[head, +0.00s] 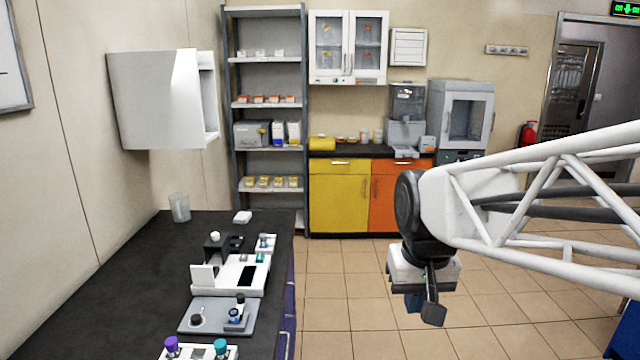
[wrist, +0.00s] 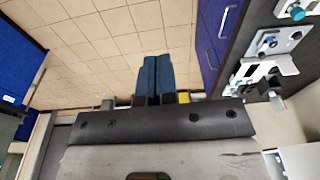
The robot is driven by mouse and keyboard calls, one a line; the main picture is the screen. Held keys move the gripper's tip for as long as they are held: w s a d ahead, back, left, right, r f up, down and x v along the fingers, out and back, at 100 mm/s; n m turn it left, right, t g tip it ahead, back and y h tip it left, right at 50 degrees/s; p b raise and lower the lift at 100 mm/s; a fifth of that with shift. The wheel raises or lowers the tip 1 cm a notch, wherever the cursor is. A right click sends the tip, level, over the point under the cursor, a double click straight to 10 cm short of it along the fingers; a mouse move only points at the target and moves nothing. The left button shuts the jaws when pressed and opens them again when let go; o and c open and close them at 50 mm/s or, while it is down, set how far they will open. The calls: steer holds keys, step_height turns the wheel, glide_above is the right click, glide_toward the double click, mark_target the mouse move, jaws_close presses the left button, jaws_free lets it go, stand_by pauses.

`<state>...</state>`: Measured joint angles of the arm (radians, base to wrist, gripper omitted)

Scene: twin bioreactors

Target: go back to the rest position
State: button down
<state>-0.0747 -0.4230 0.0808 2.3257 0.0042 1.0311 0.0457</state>
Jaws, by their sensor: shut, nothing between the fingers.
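My gripper (head: 414,301) hangs over the open floor, right of the dark bench, in the head view. It points downward and is well apart from the bench. In the wrist view my gripper (wrist: 158,62) shows two blue fingers side by side, shut with nothing between them. Below them in that view is the tiled floor.
The dark bench (head: 110,290) carries a grey tray (head: 218,316), a white device (head: 240,275), a rack with purple and teal caps (head: 198,352) and a clear beaker (head: 180,208). Yellow and orange cabinets (head: 338,200) stand behind. The tiled floor (head: 340,290) around my gripper is clear.

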steer(key=s+d+f, duration=0.1)
steer(key=s+f, duration=0.1)
steer(key=s, duration=0.3)
steer(key=s+d+f+t, duration=0.1)
steer(key=s+d+f, duration=0.1)
steer(key=s, duration=0.4)
steer(key=shift+d+f+m, duration=0.25)
steer(key=shift+f+m, duration=0.05)
steer(key=shift+f, duration=0.05)
